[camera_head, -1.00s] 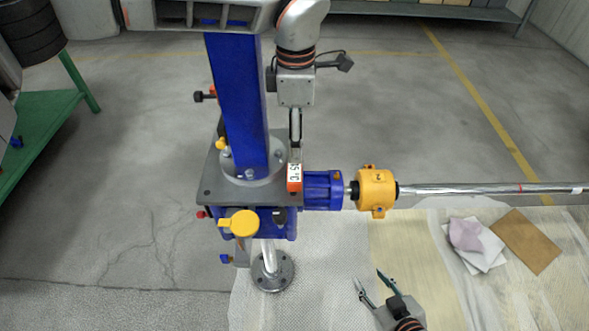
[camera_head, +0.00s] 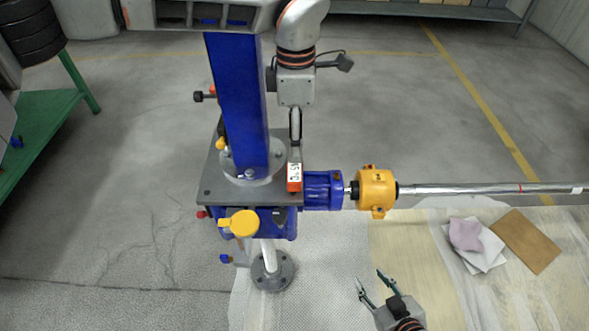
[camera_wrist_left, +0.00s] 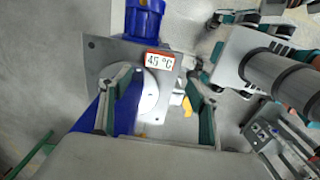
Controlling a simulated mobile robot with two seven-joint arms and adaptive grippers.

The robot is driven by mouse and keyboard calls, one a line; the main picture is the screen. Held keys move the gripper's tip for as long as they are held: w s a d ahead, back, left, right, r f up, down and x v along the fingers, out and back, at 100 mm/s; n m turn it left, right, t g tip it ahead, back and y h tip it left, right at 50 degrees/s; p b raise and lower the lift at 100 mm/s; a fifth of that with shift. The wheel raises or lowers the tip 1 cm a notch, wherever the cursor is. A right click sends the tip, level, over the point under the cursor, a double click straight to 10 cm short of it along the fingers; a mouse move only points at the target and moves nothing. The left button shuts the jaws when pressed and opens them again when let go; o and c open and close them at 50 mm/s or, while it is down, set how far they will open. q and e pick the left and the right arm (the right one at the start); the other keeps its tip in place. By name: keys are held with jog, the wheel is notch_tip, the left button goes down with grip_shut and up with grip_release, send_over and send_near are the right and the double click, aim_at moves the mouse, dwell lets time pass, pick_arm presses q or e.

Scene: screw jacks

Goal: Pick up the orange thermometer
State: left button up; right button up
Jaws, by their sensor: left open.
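The orange thermometer (camera_head: 294,178), with a white display face, stands on the grey plate of the blue screw jack, beside the blue motor. In the left wrist view the thermometer (camera_wrist_left: 160,61) reads 45 °C and has an orange-red border. My left gripper (camera_head: 295,143) comes down from above, close over the thermometer. In the left wrist view my left gripper (camera_wrist_left: 160,78) is open, its fingers on either side of the thermometer's line; contact cannot be told. My right gripper (camera_head: 371,277) is open and empty at the bottom, over the floor mat.
The blue column (camera_head: 240,105) rises just left of the thermometer. The blue motor (camera_head: 323,190), yellow coupling (camera_head: 376,190) and silver shaft (camera_head: 480,190) extend right. A yellow cap (camera_head: 243,222) is at the front. Cloths (camera_head: 468,235) and a brown sheet (camera_head: 527,240) lie on the mat.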

aim_at(294, 172)
pick_arm(q)
jog(key=shift+f, duration=0.1)
jog(key=c, duration=0.5)
jog(key=f+m+t, duration=0.1)
jog(key=m, duration=0.3)
jog(key=s+f+m+t+p, duration=0.1)
jog(key=m, duration=0.4)
jog(key=s+f+m+t, duration=0.1)
jog(key=m, duration=0.3)
jog(key=shift+a+f+m+t+y, duration=0.3)
jog(key=shift+f+m+t, duration=0.05)
jog(key=shift+m+t, duration=0.05)
jog(key=shift+c, duration=0.2)
jog(key=m, duration=0.2)
jog(key=s+m, duration=0.1)
jog(key=shift+d+f+t+p, duration=0.2)
jog(key=shift+f+t+p, duration=0.1)
jog(key=shift+f+p, duration=0.1)
jog(key=shift+s+d+f+m, duration=0.1)
jog(key=shift+f+m, duration=0.05)
jog(key=shift+m, duration=0.45)
jog(key=shift+x, duration=1.25)
jog(key=shift+p+x, duration=0.45)
jog(key=shift+x, duration=2.1)
